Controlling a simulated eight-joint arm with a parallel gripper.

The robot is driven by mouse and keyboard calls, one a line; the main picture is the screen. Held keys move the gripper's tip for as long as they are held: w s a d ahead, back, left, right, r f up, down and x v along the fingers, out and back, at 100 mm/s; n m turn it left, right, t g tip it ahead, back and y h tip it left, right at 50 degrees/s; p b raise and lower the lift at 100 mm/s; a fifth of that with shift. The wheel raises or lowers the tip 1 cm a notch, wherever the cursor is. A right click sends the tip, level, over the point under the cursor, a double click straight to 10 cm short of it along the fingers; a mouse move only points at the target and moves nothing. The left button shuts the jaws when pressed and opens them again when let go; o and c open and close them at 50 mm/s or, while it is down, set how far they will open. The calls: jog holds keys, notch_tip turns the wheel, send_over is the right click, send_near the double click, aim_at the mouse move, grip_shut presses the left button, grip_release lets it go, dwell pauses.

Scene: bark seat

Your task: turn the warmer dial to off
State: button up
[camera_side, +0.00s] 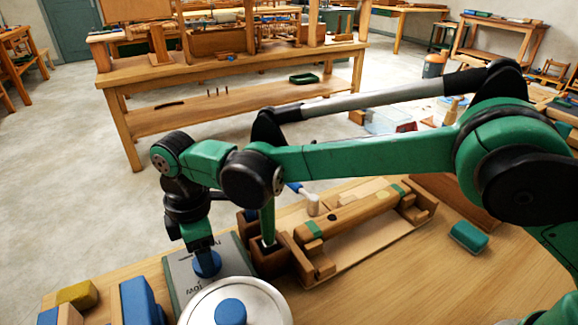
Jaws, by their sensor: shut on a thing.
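The warmer (180,275) is a grey panel with a green edge at the front left of the bench, with dark lettering partly covered by my gripper. Its dial (207,266) is a round blue knob on the panel. My gripper (204,250) points down over the panel and is shut on the dial. The fingertips hide the dial's upper part, and I cannot read its setting. A round pale lid (262,297) with a blue knob (230,312) is in front of the panel, cut off by the picture's bottom edge.
Blue blocks (140,302) and a yellow block (77,294) lie left of the warmer. A wooden frame (350,212) and a brown box with a green-handled tool (268,225) stand to its right. A green block (469,237) lies farther right.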

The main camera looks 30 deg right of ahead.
jog(key=shift+n, duration=0.4)
jog(key=o, duration=1.3)
notch_tip(320, 180, up, 6)
jog(key=shift+f, duration=0.15)
